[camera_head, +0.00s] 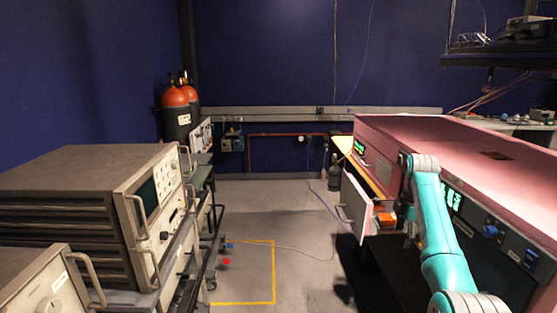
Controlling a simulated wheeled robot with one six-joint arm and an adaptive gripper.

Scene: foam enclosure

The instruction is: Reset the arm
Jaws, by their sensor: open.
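My teal arm (440,230) rises from the bottom right and bends at a grey joint in front of the pink foam enclosure (400,128). My gripper (404,217) is a small dark shape below that joint, beside the enclosure's front opening. It is open and I see nothing held in it. Its fingertips are small and partly hidden by my arm. The enclosure's pale door (356,206) stands swung open to the left of my gripper. An orange block-like thing (385,218) shows between the door and my gripper; I cannot tell if they touch.
Stacked grey instruments (75,200) with handles fill the left side. Red-topped gas cylinders (178,105) stand at the back left. A dark bottle (335,172) stands behind the door. The grey floor (300,225) between is mostly clear, with a yellow line and a cable.

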